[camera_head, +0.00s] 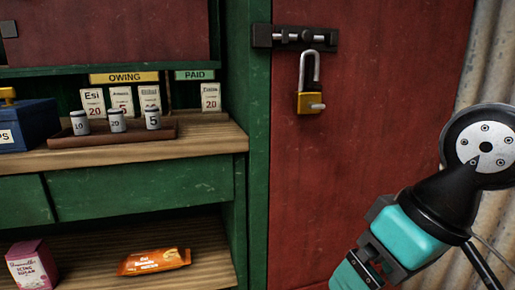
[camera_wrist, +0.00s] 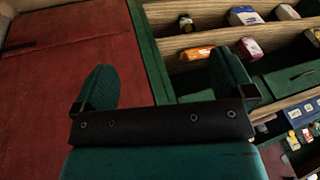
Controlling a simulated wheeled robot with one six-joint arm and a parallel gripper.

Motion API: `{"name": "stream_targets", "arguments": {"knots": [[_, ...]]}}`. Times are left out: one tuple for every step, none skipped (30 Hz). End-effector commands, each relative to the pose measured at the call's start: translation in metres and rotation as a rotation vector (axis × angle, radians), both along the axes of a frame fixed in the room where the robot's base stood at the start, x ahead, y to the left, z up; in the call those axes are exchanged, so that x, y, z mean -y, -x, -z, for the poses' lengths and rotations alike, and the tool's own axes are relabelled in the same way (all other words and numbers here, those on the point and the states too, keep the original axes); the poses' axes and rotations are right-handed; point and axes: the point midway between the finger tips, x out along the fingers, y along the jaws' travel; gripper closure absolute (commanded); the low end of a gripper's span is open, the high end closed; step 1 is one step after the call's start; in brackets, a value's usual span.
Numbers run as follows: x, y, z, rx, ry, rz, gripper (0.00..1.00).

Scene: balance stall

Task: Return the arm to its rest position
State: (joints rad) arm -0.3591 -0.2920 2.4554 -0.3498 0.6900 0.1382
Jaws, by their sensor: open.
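My arm enters from the right in the head view, with its black wrist and teal gripper body (camera_head: 410,238) low in front of the red door. The gripper's fingertips are cut off or out of sight there. In the wrist view my gripper (camera_wrist: 165,80) shows two teal fingers spread wide apart, with nothing between them. The fingers touch nothing that I can see. The red door shows beyond the left finger, and the green shelving beyond the right one.
A tray (camera_head: 80,141) holds several small weights on the wooden counter (camera_head: 205,138). A corrugated wall stands at the right.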

Motion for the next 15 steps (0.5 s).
{"name": "stream_targets", "arguments": {"knots": [[0.008,0.019,0.013,-0.05,0.0,-0.059,0.0],[0.011,0.031,0.019,-0.077,-0.005,-0.102,0.0],[0.014,0.047,0.025,-0.11,-0.016,-0.158,0.0],[0.012,0.042,0.003,-0.096,-0.015,-0.156,0.0],[0.012,0.041,-0.007,-0.093,-0.014,-0.155,0.0],[0.012,0.041,-0.017,-0.093,-0.013,-0.154,0.0],[0.011,0.041,-0.024,-0.093,-0.013,-0.154,0.0],[0.011,0.041,-0.031,-0.093,-0.013,-0.154,0.0],[0.011,0.041,-0.042,-0.093,-0.013,-0.153,0.0],[0.011,0.041,-0.05,-0.092,-0.013,-0.153,0.0],[0.011,0.041,-0.058,-0.092,-0.013,-0.153,0.0],[0.011,0.041,-0.071,-0.092,-0.013,-0.153,0.0],[0.011,0.041,-0.081,-0.092,-0.013,-0.153,0.0],[0.011,0.04,-0.091,-0.091,-0.014,-0.153,0.0],[0.011,0.04,-0.106,-0.092,-0.014,-0.152,0.0]]}}
